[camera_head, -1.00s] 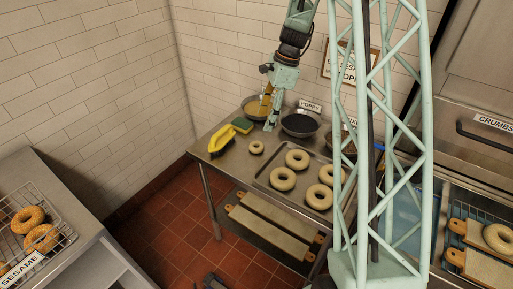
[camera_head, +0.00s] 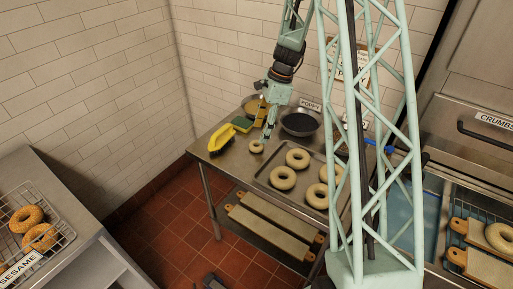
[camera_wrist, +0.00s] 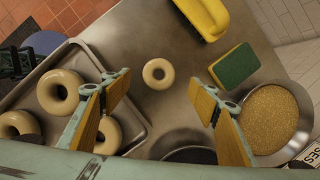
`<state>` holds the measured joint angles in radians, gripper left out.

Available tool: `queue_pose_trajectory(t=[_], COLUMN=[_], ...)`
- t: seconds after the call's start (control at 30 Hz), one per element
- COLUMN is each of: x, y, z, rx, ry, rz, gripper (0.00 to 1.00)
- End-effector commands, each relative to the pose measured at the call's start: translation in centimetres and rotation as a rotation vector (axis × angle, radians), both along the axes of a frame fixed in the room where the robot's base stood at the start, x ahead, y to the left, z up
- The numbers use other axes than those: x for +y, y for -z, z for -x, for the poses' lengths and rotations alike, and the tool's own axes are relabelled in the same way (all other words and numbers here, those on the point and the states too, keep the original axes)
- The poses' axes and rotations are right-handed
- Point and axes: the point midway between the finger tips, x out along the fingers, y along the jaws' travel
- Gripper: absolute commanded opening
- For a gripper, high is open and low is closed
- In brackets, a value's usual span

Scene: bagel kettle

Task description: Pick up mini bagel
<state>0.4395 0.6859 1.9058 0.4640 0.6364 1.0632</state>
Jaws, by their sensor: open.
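The mini bagel (camera_head: 256,146) is a small pale ring lying flat on the steel table, left of the tray of larger bagels. In the wrist view the mini bagel (camera_wrist: 158,73) lies beyond my fingertips, between their lines, with nothing touching it. My gripper (camera_head: 266,137) is above the table beside the mini bagel in the head view. In the wrist view my gripper (camera_wrist: 155,88) is open, its two fingers wide apart and empty.
A tray (camera_head: 262,178) holds several larger bagels (camera_head: 297,158). A yellow-handled brush (camera_head: 221,140) and a green-yellow sponge (camera_head: 242,124) lie left of my gripper. A bowl of seeds (camera_wrist: 270,112) and a dark poppy bowl (camera_head: 300,123) stand behind. Bare steel surrounds the mini bagel.

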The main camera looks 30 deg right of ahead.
Motion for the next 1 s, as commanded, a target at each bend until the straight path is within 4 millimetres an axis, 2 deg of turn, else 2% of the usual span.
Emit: queue_pose_trajectory(t=[0.2,0.73,1.0], x=[0.4,0.5,1.0], y=[1.5,2.1,4.6], z=[-0.2,-0.2,-0.2], rx=[0.000,0.000,0.001], ry=[0.000,0.000,-0.001], rz=[0.000,0.000,0.000], gripper=[0.55,0.55,0.55])
